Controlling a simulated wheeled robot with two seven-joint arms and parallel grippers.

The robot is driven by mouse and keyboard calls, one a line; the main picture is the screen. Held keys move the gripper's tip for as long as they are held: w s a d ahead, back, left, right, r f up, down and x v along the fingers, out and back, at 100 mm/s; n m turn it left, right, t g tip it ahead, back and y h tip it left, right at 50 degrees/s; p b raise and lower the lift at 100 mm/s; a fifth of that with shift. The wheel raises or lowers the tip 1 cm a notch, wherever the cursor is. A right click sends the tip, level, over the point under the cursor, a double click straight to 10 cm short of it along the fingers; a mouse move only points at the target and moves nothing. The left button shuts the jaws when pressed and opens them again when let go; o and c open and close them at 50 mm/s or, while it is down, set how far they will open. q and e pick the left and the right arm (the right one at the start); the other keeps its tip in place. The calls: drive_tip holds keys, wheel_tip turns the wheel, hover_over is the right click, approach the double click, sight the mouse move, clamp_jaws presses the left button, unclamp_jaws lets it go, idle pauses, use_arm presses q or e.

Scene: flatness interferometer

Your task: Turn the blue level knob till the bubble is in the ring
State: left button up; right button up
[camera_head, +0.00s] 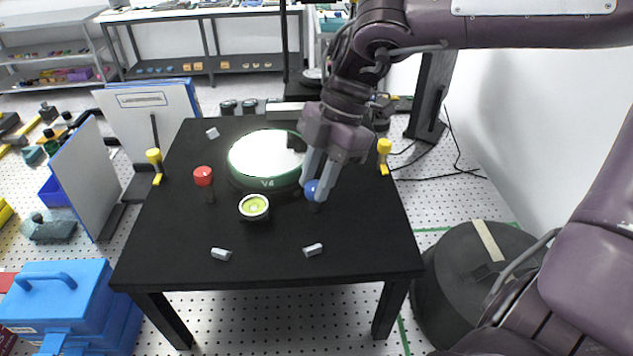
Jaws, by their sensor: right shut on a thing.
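The blue level knob (311,188) stands on the black table to the right of the bubble level. My right gripper (318,188) reaches down from above and is shut on the blue knob, hiding part of it. The round bubble level (254,206) has a yellow-green face with a ring mark. The bubble is too small to place surely against the ring. A red knob (203,176) stands to the left of the level. My left gripper is not in view.
A round green-rimmed plate marked V4 (264,184) lies behind the level on the black table (180,262). Yellow-topped posts (154,157) (384,147) stand at both sides. Small grey blocks (221,254) lie near the front. A blue toolbox (62,290) is at lower left.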

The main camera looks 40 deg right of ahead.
drive_tip(key=m+t+b, duration=0.1)
drive_tip(key=m+b, duration=0.1)
drive_tip(key=m, duration=0.1)
drive_tip(key=shift+f, duration=0.1)
drive_tip(key=shift+s+m+t+b, duration=0.1)
drive_tip(key=shift+m+t+b, duration=0.3)
drive_tip(key=shift+m, duration=0.4)
drive_tip(key=o, duration=1)
drive_tip(key=shift+c, duration=0.2)
drive_tip(key=b+v, duration=0.1)
drive_tip(key=v, duration=0.7)
drive_tip(key=shift+b, duration=0.3)
drive_tip(key=shift+a, duration=0.1)
drive_tip(key=shift+s+a, duration=0.1)
